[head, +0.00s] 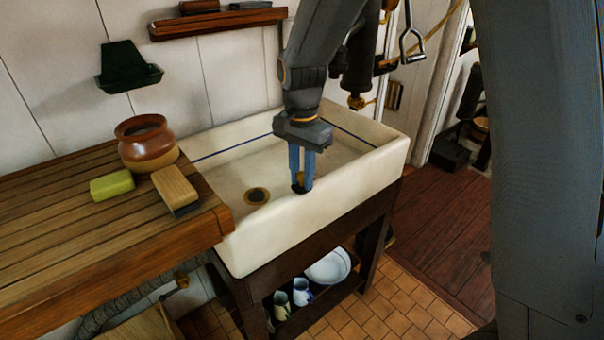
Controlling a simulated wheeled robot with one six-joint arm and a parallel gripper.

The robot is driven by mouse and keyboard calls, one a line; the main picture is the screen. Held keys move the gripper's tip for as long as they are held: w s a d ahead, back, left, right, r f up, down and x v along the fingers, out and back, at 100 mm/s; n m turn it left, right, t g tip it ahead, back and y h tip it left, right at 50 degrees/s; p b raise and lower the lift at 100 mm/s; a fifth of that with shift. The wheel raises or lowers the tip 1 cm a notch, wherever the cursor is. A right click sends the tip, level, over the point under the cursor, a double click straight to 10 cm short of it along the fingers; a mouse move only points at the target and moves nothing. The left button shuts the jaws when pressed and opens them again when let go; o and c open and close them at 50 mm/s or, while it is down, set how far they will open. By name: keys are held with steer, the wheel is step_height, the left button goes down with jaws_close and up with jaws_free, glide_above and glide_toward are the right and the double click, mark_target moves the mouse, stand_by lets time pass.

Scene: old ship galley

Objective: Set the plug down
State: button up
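My gripper (301,172) points straight down inside the cream sink (330,202), near its front wall. Its blue fingers are closed around the brass-coloured top of a small plug (298,188). The plug's dark underside shows just below the fingertips. I cannot tell whether the plug touches the sink floor or hangs a little above it. The round drain (257,196) lies on the sink floor to the left of the plug. It looks uncovered, with a brass-coloured ring and a dark middle.
A slatted wooden counter (70,222) adjoins the sink on the left. It holds a brown pot (146,142), a green soap-like block (112,185) and a wooden brush (175,189). The sink's raised walls surround my gripper. Dishes (328,267) sit on the shelf below.

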mark_target(302, 174)
steer(key=o, duration=0.4)
steer(key=shift+o, duration=0.2)
step_height(302, 174, up, 12)
steer(key=b, duration=0.2)
steer(key=s+d+f+n+t, duration=0.1)
steer(key=s+d+f+n, duration=0.7)
steer(key=s+d+f, duration=0.6)
steer(key=shift+s+d+f, duration=0.4)
steer(key=shift+s+f, duration=0.05)
steer(key=shift+s, duration=0.2)
